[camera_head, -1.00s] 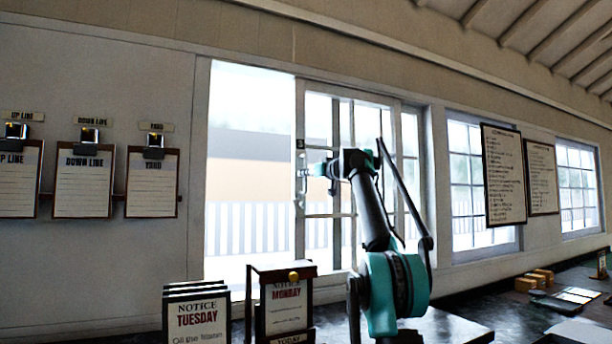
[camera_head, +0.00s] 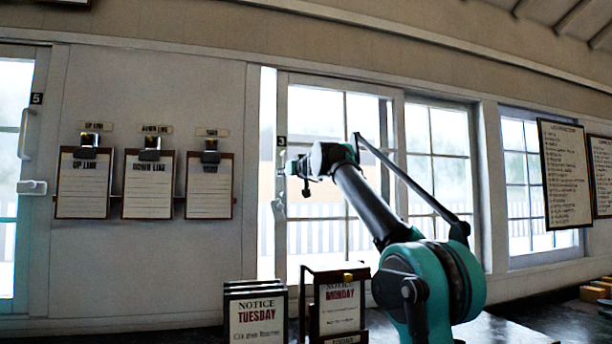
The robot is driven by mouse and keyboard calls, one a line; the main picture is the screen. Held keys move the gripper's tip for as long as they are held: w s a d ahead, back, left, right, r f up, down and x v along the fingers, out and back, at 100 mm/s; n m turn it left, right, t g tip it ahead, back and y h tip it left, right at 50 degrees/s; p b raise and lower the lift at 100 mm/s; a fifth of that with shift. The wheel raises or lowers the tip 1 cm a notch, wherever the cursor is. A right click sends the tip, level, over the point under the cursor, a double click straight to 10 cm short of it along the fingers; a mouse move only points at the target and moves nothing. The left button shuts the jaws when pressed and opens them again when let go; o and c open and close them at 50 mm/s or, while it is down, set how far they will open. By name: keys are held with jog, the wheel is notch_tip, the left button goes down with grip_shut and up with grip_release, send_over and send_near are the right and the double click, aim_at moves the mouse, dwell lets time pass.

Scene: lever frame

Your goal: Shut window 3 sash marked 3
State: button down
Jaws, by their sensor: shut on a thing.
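The sash marked 3 (camera_head: 316,237) is a white-framed glazed sliding panel in the middle of the view. Its black number plate (camera_head: 281,141) sits high on its left stile. A narrow bright open gap (camera_head: 267,170) stands between that stile and the left jamb of the window. My gripper (camera_head: 292,170) is at the left stile, below the number plate, shut on the sash handle. The handle is mostly hidden by the fingers and washed out by glare. A small pale fitting (camera_head: 279,208) shows lower on the stile.
Window 5 (camera_head: 36,99) is at the far left. Three clipboards (camera_head: 149,185) hang between the windows. Tuesday notices (camera_head: 255,318) and a Monday notice stand (camera_head: 340,305) are on the dark counter below. A framed notice (camera_head: 565,175) hangs at right.

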jog(key=s+a, duration=0.2)
jog(key=a, duration=0.3)
jog(key=shift+a, duration=0.35)
jog(key=c, duration=1.6)
grip_release()
jog(key=shift+a, duration=0.2)
jog(key=shift+d, duration=0.1)
jog(key=v, duration=1.2)
